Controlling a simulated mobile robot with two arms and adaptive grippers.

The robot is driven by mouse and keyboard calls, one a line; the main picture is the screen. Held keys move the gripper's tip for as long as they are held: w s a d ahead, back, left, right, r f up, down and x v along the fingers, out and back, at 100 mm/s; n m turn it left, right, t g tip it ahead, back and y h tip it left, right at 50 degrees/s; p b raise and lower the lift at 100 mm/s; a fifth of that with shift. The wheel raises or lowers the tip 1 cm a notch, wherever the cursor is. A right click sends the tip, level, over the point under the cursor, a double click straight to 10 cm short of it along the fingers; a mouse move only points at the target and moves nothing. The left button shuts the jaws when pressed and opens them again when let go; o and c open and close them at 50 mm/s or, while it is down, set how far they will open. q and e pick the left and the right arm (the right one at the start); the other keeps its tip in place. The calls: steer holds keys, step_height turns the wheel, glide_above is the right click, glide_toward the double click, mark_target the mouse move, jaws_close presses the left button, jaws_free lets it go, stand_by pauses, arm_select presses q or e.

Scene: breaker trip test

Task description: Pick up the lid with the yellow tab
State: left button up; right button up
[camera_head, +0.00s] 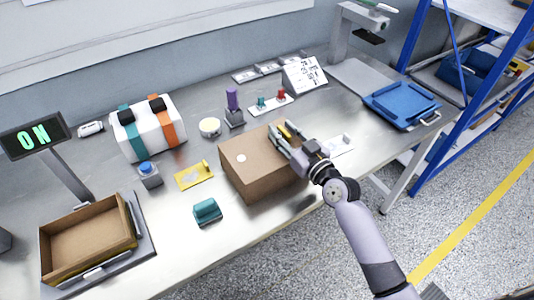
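A closed brown box (258,172) stands near the front middle of the bench, with a small white dot on its top. A small yellow tab (285,130) shows at the far right part of its top, beside my gripper's fingers. This top seems to be the lid with the yellow tab; I see no clear seam. My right gripper (282,140) is over the right part of the top, its fingers at the tab. The fingers partly hide the tab, and I cannot tell whether they are closed on it. My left gripper is not in view.
An open brown box (88,238) sits on a grey stand at front left, below an "ON" display (34,137). A yellow plate (193,175), a teal block (207,211) and a blue-button box (149,174) lie left of the closed box. A blue tray (400,103) is at right.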

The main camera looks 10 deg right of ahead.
steer(key=shift+c, duration=0.5)
jaws_close()
